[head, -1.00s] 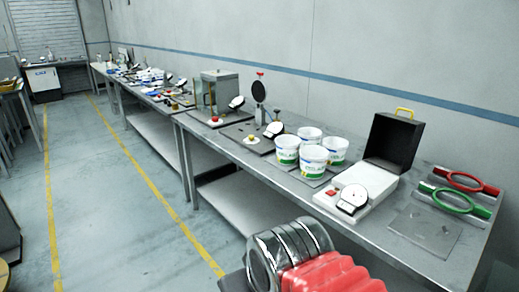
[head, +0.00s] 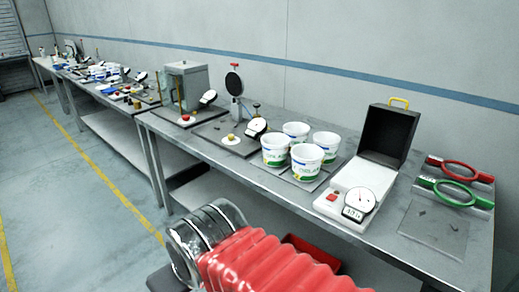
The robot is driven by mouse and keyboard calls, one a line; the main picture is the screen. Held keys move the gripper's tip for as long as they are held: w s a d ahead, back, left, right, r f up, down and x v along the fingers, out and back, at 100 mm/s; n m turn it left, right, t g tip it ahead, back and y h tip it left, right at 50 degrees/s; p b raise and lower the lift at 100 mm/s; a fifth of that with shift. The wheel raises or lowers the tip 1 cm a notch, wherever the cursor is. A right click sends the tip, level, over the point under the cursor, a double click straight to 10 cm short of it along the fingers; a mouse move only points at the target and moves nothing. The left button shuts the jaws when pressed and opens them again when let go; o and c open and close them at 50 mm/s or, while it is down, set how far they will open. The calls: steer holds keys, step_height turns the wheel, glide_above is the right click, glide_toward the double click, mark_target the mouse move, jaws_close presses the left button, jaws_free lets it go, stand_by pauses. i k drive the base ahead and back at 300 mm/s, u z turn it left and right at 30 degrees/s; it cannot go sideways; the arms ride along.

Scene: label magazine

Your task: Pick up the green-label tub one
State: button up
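Several white tubs stand upright in a close group on a grey mat on the bench. The front left tub (head: 275,151) and the front right tub (head: 306,162) show green and blue on their labels. The back left tub (head: 296,132) and the back right tub (head: 326,146) are partly hidden by the front ones. Their label colours are hard to tell apart. My gripper is not in view. A red ribbed sleeve and silver rings, apparently part of my arm, fill the bottom of the head view, in front of the bench.
Right of the tubs is an open black-lidded case (head: 388,136) with a white base and dial (head: 359,203). A red ring tool (head: 461,168) and a green ring tool (head: 455,192) lie further right. Left are a dial stand (head: 234,87) and grey box (head: 187,85). A red bin (head: 311,252) sits below.

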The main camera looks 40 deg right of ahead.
mark_target(275, 150)
steer(key=z, duration=0.1)
steer(key=i, duration=0.7)
steer(key=z, duration=0.6)
steer(key=i, duration=0.8)
steer(key=z, duration=0.4)
